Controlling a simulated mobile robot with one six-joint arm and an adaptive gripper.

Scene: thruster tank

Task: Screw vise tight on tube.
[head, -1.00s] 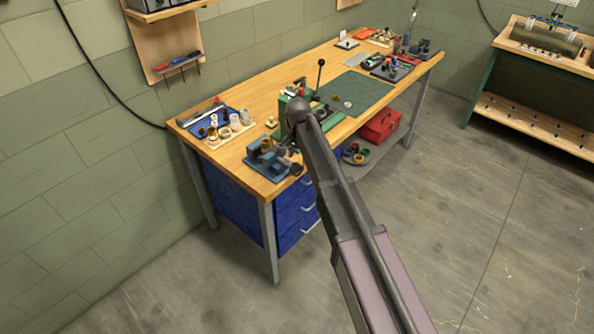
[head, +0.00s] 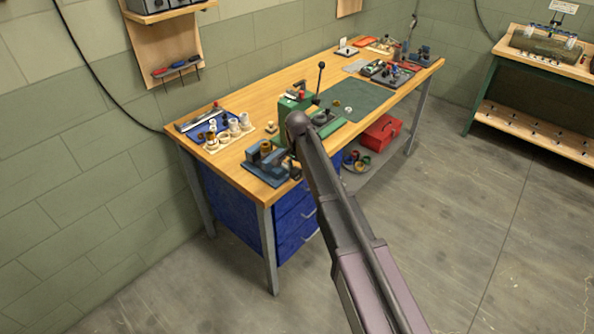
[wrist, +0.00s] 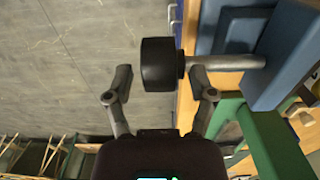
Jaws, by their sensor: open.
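The blue vise (head: 262,168) stands at the near left corner of the workbench. Its black knob (wrist: 160,64) sits on a steel spindle (wrist: 228,62) that runs into a blue block (wrist: 285,55) in the wrist view. My gripper (wrist: 162,92) is open, its two fingers apart on either side of the knob's line. The knob lies just ahead, between or slightly beyond the fingertips; I cannot tell about contact. A small tan piece (head: 266,148) shows at the vise in the head view; I cannot tell whether it is the tube.
A green frame (wrist: 270,140) stands near the right finger. The floor in front is clear.

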